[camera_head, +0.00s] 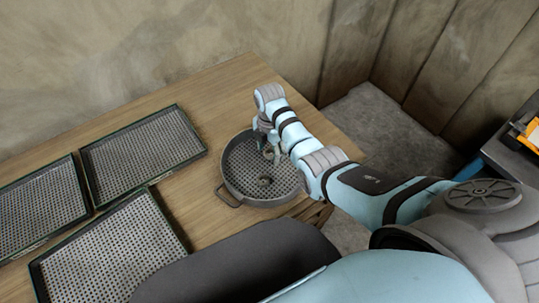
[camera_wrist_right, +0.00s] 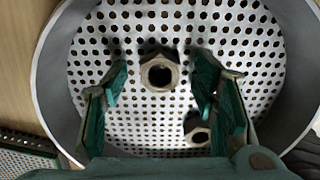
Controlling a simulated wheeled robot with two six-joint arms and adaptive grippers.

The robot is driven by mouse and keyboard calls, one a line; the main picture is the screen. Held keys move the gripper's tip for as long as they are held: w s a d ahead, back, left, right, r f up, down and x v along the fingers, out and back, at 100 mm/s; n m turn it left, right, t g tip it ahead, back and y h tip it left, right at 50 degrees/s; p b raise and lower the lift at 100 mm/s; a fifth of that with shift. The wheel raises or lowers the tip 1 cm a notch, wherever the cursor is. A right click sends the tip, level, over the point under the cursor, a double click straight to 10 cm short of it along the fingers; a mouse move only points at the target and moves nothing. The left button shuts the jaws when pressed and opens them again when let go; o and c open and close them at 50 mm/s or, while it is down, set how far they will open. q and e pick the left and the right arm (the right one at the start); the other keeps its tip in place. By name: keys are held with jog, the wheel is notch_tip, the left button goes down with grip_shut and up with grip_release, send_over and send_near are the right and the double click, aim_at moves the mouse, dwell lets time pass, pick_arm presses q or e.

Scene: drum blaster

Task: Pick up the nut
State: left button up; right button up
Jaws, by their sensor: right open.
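Two hex nuts lie in a round grey basket with a perforated bottom (camera_head: 226,185). In the right wrist view one nut (camera_wrist_right: 159,73) sits between and just beyond the fingertips of my right gripper (camera_wrist_right: 160,85). The other nut (camera_wrist_right: 197,132) lies lower right, close to the right finger. In the head view one nut (camera_head: 264,181) shows near the basket's middle, and the other is partly hidden by my right gripper (camera_head: 268,145). My right gripper is open, pointing down into the basket, with nothing between its fingers held. My left gripper is not in view.
Three perforated rectangular trays lie on the wooden table (camera_head: 205,95): one at the back (camera_head: 140,148), one at the left (camera_head: 38,205), one in front (camera_head: 110,250). The basket has a side handle (camera_head: 228,199). Its wall surrounds my right gripper.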

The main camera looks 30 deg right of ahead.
jog(key=shift+r, duration=0.15)
grip_shut()
